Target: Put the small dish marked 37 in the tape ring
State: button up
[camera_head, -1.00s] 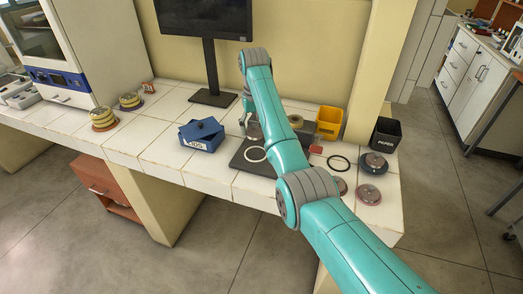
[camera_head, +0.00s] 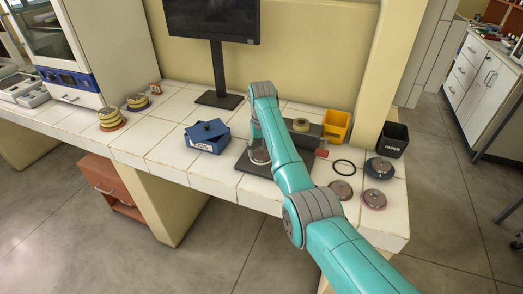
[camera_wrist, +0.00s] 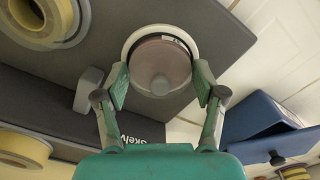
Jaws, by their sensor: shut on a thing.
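My gripper (camera_wrist: 160,83) is shut on a small round dish (camera_wrist: 162,68) with a pinkish-grey lid and a central knob. The dish also shows in the head view (camera_head: 258,156), at the end of my arm. A white tape ring (camera_wrist: 131,43) on the dark mat shows around the dish's far edge in the wrist view. The dish looks lined up over or inside the ring; I cannot tell whether it touches the mat. No number is readable on the dish.
A blue box (camera_head: 208,138) stands left of the dark mat (camera_head: 247,169). A yellow bin (camera_head: 336,125), a black paper bin (camera_head: 393,139), a black ring (camera_head: 343,167) and several lidded dishes (camera_head: 375,199) are to the right. A tape roll (camera_head: 301,125) sits behind the arm.

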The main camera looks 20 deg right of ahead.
jog(key=shift+f, duration=0.1)
jog(key=o, duration=1.2)
jog(key=shift+c, duration=0.2)
notch_tip(320, 180, up, 12)
